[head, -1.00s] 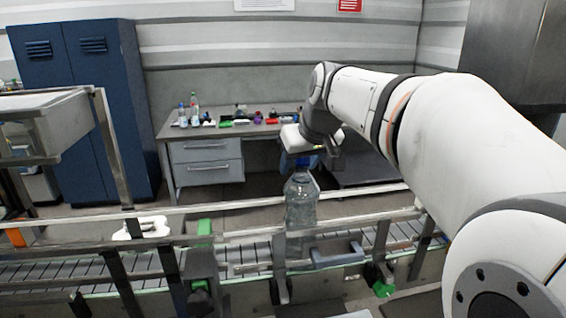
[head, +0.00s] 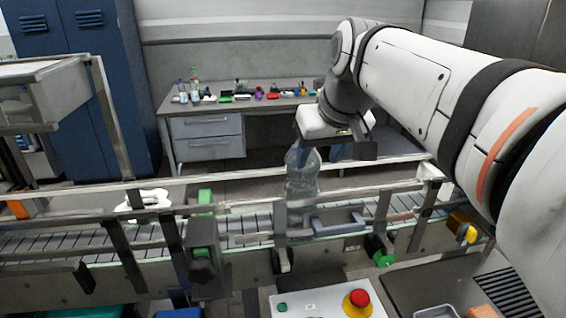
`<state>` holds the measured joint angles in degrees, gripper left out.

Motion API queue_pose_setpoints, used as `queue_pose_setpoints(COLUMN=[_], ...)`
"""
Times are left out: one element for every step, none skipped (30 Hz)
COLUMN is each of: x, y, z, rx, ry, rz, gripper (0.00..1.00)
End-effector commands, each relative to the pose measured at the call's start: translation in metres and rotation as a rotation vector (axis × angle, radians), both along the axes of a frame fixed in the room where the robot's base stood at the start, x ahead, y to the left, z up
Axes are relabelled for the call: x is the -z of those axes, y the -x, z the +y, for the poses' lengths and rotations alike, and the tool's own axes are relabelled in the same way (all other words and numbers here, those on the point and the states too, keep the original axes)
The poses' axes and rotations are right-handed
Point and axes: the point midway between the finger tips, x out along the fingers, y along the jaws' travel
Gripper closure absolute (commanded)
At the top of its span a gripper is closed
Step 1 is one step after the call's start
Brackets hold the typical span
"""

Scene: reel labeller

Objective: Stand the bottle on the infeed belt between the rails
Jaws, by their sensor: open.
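The clear bottle (head: 302,182) stands upright on the infeed belt (head: 60,241). It shows between the rear rail (head: 110,187) and the front rail (head: 150,244), with its lower part partly behind the front rail. My gripper (head: 333,152) is open above and to the right of the bottle's shoulder. Its dark fingers point down, and one is close to the bottle's top. The cap is hidden by the gripper, so I cannot tell whether a finger still touches it.
A grey bracket (head: 338,222) sits on the front rail near the bottle. A control panel with a red button (head: 357,299) is in the foreground. A bench (head: 262,108) with small bottles and parts stands behind. A white object (head: 150,198) lies by the belt at left.

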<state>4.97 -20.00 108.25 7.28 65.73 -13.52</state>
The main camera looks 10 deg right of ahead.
Motion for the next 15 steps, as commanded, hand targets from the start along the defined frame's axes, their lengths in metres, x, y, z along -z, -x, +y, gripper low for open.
queue_pose_setpoints(x=[0.029, 0.046, 0.067, 0.083, 0.097, 0.116, 0.129, 0.14, 0.154, 0.162, 0.17, 0.177, 0.182, 0.185, 0.188], y=[0.018, 0.027, 0.04, 0.049, 0.058, 0.07, 0.079, 0.087, 0.096, 0.102, 0.107, 0.113, 0.116, 0.118, 0.12], z=[0.003, 0.003, 0.004, 0.005, 0.005, 0.005, 0.006, 0.006, 0.006, 0.006, 0.006, 0.006, 0.007, 0.007, 0.008], rx=[0.017, 0.029, 0.045, 0.056, 0.065, 0.077, 0.086, 0.092, 0.1, 0.105, 0.109, 0.113, 0.116, 0.117, 0.119], ry=[0.003, 0.005, 0.009, 0.011, 0.015, 0.018, 0.021, 0.024, 0.028, 0.03, 0.032, 0.034, 0.035, 0.037, 0.038], rz=[0.029, 0.045, 0.064, 0.077, 0.089, 0.106, 0.116, 0.126, 0.136, 0.144, 0.148, 0.154, 0.158, 0.161, 0.163], gripper=[0.51, 0.51, 0.51, 0.51, 0.51, 0.51, 0.51, 0.51, 0.51, 0.51, 0.51, 0.51, 0.51, 0.51, 0.51])
